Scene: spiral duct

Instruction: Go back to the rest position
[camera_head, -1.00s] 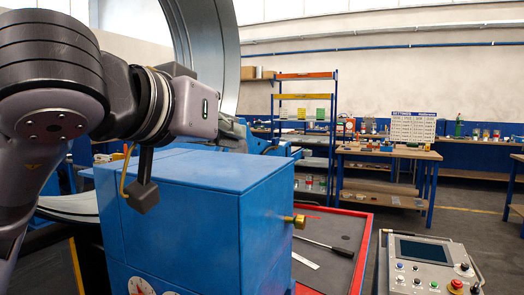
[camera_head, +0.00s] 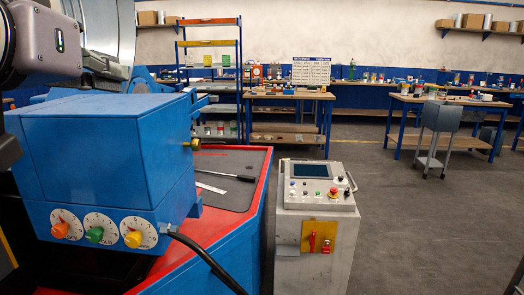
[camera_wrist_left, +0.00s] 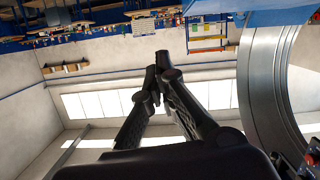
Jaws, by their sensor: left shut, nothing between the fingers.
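My left gripper shows in the left wrist view (camera_wrist_left: 157,82) with its two dark fingers brought together, shut and empty. In the head view a grey and black part of my left arm (camera_head: 45,40) stands at the top left edge, beside and above a blue box (camera_head: 95,140). The gripper's fingertips cannot be made out there. The wrist view is upside down, and a large ribbed metal spiral duct (camera_wrist_left: 270,90) passes to the right of the fingers, apart from them. My right gripper is in neither view.
The blue box carries orange, green and yellow knobs on a red-edged bench (camera_head: 225,230). A grey control console (camera_head: 315,210) stands right of it. Workbenches (camera_head: 290,96) and a shelf rack (camera_head: 210,70) stand behind.

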